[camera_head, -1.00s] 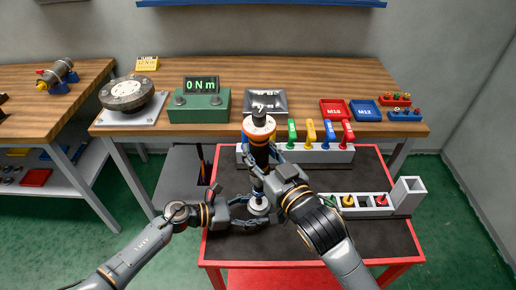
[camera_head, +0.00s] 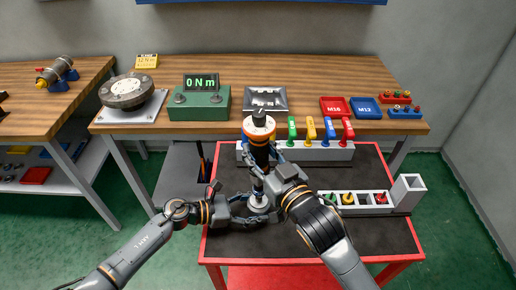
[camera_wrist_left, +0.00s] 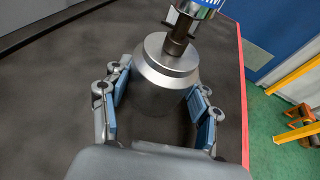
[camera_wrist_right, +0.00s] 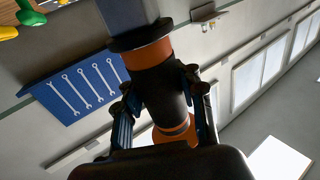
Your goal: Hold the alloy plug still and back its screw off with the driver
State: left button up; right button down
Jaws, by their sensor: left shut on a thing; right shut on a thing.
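The alloy plug (camera_head: 259,203) is a silver cylinder with a narrower collar, low above the dark mat. In the left wrist view the plug (camera_wrist_left: 160,85) sits between the fingers of my left gripper (camera_wrist_left: 158,112), which is shut on its sides. The driver (camera_head: 259,132), black with orange bands, stands roughly upright over the plug. My right gripper (camera_head: 264,172) is shut around its body; the driver's barrel (camera_wrist_right: 160,90) fills those fingers in the right wrist view. A dark shaft (camera_wrist_left: 178,35) meets the plug's top; the screw itself cannot be told apart.
A red-edged cart (camera_head: 385,240) with a dark top lies under both grippers. A grey rack with coloured handles (camera_head: 310,130) and a grey block row (camera_head: 365,198) stand on it. The bench behind holds a green meter reading 0 Nm (camera_head: 200,105) and a grey tray (camera_head: 265,98).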

aim_at(264, 143)
jog(key=shift+f, duration=0.5)
dwell(0.9)
jog(key=shift+r, duration=2.85)
pick_arm(q)
jog(key=o, duration=1.1)
jog(key=shift+o, duration=0.2)
